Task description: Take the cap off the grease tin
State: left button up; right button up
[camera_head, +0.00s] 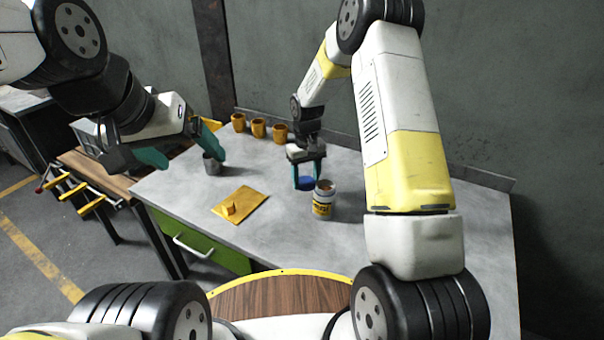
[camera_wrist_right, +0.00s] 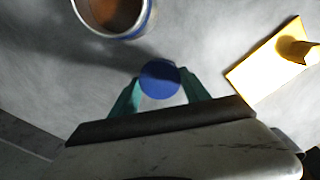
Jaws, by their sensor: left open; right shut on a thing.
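The grease tin (camera_head: 323,200) stands upright on the grey table, white with a yellow label. Its top is open, and brown contents show inside the tin in the right wrist view (camera_wrist_right: 112,14). The blue cap (camera_wrist_right: 160,79) is off the tin, between the green fingers of my right gripper (camera_head: 306,184), which is shut on it just beside the tin. I cannot tell whether the cap touches the table.
A yellow plate with a knob (camera_head: 250,201) lies on the table left of the tin. Several orange cups (camera_head: 258,128) stand along the back edge. The grey table (camera_head: 300,240) is clear in front of the tin. A wooden bench (camera_head: 105,180) stands to the left.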

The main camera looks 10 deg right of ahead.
aim_at(306, 181)
jog(key=shift+f, duration=1.95)
jog(key=shift+f, duration=0.15)
jog(key=o, duration=1.6)
jog(key=shift+c, duration=0.2)
